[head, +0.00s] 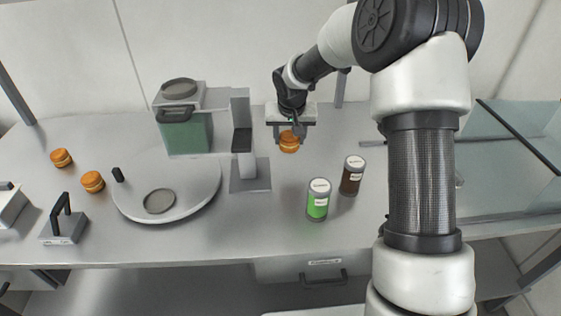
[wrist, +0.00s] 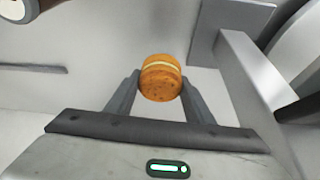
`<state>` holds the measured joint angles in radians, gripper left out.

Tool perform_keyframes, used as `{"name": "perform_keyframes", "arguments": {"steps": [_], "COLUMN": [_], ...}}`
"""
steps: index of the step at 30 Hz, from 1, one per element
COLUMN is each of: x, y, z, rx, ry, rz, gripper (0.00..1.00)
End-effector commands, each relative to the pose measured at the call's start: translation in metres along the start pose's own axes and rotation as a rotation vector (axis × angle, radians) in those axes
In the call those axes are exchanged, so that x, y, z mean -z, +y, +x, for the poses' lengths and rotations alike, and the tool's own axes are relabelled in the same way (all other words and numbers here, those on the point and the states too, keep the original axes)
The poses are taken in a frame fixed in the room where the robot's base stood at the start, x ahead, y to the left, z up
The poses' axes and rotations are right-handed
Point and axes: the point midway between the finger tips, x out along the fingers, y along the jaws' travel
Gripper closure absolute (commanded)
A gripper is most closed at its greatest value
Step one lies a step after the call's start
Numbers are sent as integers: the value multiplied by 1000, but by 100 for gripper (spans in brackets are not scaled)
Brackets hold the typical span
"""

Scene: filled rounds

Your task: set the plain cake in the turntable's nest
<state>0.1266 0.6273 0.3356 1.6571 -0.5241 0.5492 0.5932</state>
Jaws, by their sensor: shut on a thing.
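My gripper (head: 289,140) is shut on a round golden cake (head: 289,146) with a pale line around its middle. It holds the cake at the back middle of the table, right of the grey upright post. The wrist view shows the cake (wrist: 160,78) between the two fingertips (wrist: 160,88). The white turntable (head: 190,195) is at the left, with a round grey nest (head: 159,201) near its front. The nest looks empty. A small black peg (head: 118,174) stands at the turntable's left edge.
Two similar cakes (head: 92,181) (head: 61,158) sit left of the turntable. A green machine (head: 186,134) stands behind it, and the post (head: 241,140) stands between it and my gripper. Green (head: 318,199) and brown (head: 352,175) jars stand front right. A handled block (head: 64,228) is front left.

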Motion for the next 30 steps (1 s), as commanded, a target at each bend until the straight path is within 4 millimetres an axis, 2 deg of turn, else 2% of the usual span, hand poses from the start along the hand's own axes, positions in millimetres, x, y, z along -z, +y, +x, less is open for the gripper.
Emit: {"name": "perform_keyframes", "arguments": {"steps": [6,14,20,30], "x": [-15,-24,-35,-36], "y": [0,0,0,0], "z": [39,60,86,91], "rx": [-3,-2,-2,-1], "ry": [-4,-1,-3,0], "rz": [0,1,-1,1], "gripper": [62,62,62,62]}}
